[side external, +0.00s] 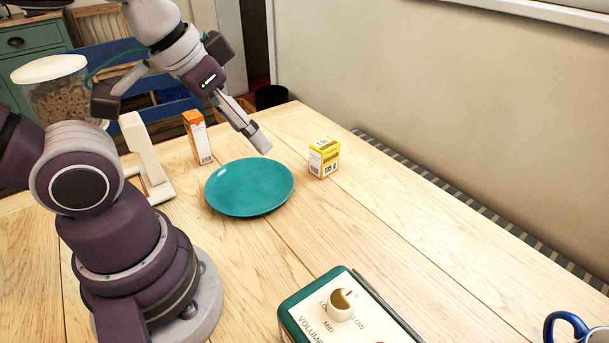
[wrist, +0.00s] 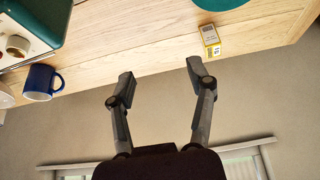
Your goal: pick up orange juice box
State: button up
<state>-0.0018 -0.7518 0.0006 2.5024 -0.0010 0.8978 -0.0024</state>
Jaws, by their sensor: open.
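An orange and white juice box (side external: 198,137) stands upright on the wooden table in the side external view, behind and to the left of the teal plate. It does not show in the wrist view. My gripper (side external: 262,143) is in the air above the far right side of the plate, to the right of the orange box and apart from it. In the wrist view my gripper (wrist: 156,82) has its two fingers spread wide with nothing between them.
The teal plate (side external: 249,187) lies mid-table. A yellow box (side external: 324,158) stands right of it. A white stand (side external: 146,160) and a jar (side external: 58,95) are at left. A green device (side external: 345,310) and blue mug (side external: 567,326) are in front. The table's right side is mostly clear.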

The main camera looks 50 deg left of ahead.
dwell(0.3)
jog(key=o, duration=0.3)
jog(key=n+g+y, duration=0.4)
jog(key=n+g, duration=0.2)
jog(key=n, duration=1.2)
send_near(193, 114)
notch_tip(193, 114, down, 3)
jog(key=shift+y, duration=0.3)
jog(key=x, duration=1)
jog(key=shift+a+r, duration=0.15)
jog(key=shift+a, duration=0.05)
